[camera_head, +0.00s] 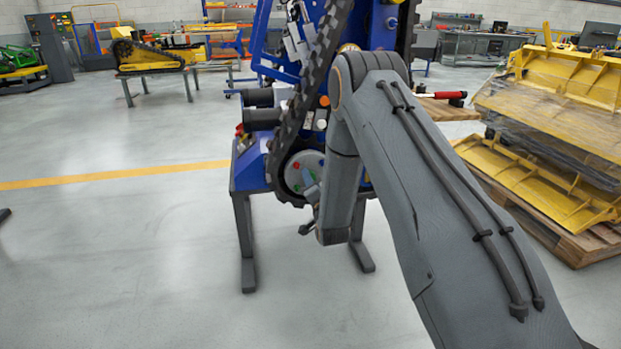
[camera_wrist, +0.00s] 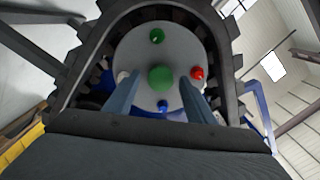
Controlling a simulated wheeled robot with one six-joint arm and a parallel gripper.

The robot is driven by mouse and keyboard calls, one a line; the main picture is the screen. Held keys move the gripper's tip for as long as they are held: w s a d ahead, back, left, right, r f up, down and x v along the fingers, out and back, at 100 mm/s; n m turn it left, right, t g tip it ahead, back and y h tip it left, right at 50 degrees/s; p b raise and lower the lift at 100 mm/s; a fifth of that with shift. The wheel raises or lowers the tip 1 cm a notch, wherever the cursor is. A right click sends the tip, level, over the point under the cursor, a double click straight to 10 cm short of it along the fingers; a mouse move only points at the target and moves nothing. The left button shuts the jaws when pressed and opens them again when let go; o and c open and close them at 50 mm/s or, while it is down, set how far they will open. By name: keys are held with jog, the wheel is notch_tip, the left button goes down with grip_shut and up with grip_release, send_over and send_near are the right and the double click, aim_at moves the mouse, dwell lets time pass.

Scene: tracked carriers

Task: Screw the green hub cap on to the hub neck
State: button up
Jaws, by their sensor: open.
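The green hub cap (camera_wrist: 160,78) shows as a large green round at the middle of the grey hub disc (camera_wrist: 140,55), facing my wrist camera. The hub neck is hidden behind it, so I cannot tell how far the cap is seated. My gripper (camera_wrist: 160,96) is open, with one finger left and one right of the cap's lower side; whether they touch it is unclear. In the head view the disc (camera_head: 292,176) is inside the lower track loop, with my gripper (camera_head: 311,192) in front of it, partly hidden by my arm.
Around the cap on the disc are a small green knob (camera_wrist: 157,36), a red knob (camera_wrist: 198,72), a blue knob (camera_wrist: 162,105) and a white knob (camera_wrist: 123,76). The black toothed track (camera_head: 283,128) encloses the disc closely. Open floor (camera_head: 130,240) is at left; yellow stacked parts (camera_head: 545,130) stand right.

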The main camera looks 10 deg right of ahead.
jog(key=n+p, duration=0.1)
jog(key=n, duration=1)
jog(key=shift+n, duration=0.3)
jog(key=shift+c, duration=0.4)
jog(key=c, duration=0.8)
jog(key=shift+o, duration=0.2)
jog(key=shift+m+p, duration=0.75)
jog(key=shift+m, duration=4.15)
